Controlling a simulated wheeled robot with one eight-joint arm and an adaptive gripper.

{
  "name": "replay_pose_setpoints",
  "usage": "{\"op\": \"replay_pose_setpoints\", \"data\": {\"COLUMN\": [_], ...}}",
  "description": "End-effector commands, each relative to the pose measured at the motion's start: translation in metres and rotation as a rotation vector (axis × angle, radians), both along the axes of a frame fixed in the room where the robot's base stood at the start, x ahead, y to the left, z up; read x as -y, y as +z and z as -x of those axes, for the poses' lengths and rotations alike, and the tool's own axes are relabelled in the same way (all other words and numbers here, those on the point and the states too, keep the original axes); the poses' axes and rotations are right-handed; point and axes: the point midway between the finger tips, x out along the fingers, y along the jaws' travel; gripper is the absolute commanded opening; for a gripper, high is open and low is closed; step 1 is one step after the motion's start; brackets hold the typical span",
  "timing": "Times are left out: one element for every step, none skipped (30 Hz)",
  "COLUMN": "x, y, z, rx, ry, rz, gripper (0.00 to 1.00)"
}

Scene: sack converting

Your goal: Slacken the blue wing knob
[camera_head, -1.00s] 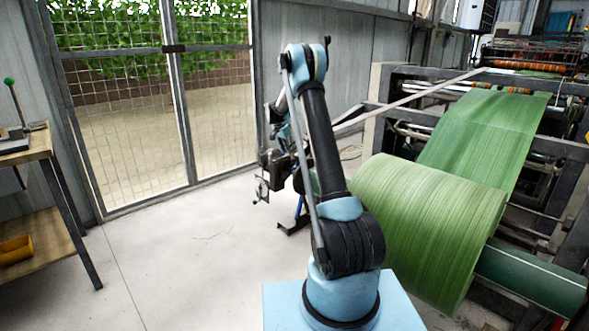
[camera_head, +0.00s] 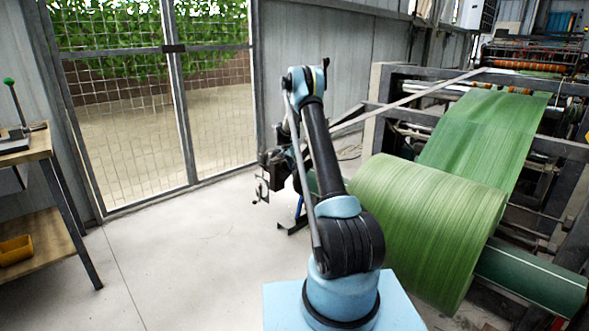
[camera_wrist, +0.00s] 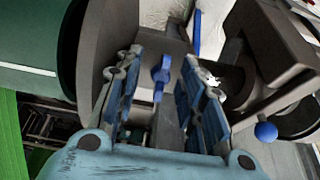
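The blue wing knob (camera_wrist: 160,77) shows in the middle of the wrist view, in front of a grey metal block. My gripper (camera_wrist: 163,72) is open, with one blue-padded finger on each side of the knob. Gaps show between the knob and both fingers, so neither appears to touch it. How far the fingertips reach along the knob is hard to tell. In the head view my arm hides the knob, and I cannot make out the gripper there.
A blue ball-ended handle (camera_wrist: 266,131) and dark metal brackets lie close to the right finger in the wrist view. A large green roll (camera_head: 420,225) stands right of my arm. A wooden bench (camera_head: 50,205) is at far left; the floor between is clear.

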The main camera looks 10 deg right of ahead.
Motion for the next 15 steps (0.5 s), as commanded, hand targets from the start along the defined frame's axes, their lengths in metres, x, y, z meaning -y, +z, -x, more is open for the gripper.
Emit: {"op": "replay_pose_setpoints", "data": {"x": [0.0000,0.0000,0.0000,0.0000,0.0000,0.0000,-0.0001,-0.0001,-0.0001,-0.0001,-0.0001,0.0000,0.0001,-0.0032,-0.0020], "y": [0.0000,0.0000,0.0000,0.0001,0.0001,0.0001,0.0002,0.0002,0.0002,0.0002,0.0002,0.0002,0.0002,0.0002,0.0002], "z": [0.0000,0.0000,0.0000,0.0000,0.0000,0.0000,0.0000,0.0000,0.0000,0.0000,0.0000,0.0001,0.0002,0.0001,0.0002], "rx": [0.000,0.000,0.000,0.000,0.000,0.000,0.000,0.000,0.000,0.000,0.000,0.000,0.000,0.000,-0.001], "ry": [0.000,0.000,0.000,0.000,0.000,0.000,0.000,0.000,0.000,0.000,0.000,0.000,0.000,0.000,0.001], "rz": [0.000,0.000,0.000,0.000,0.000,0.000,0.000,0.000,0.000,0.000,0.000,0.000,0.000,0.000,0.001], "gripper": [0.36,0.36,0.36,0.36,0.32,0.23,0.16,0.09,0.00,0.00,0.00,0.00,0.00,0.00,0.00]}}
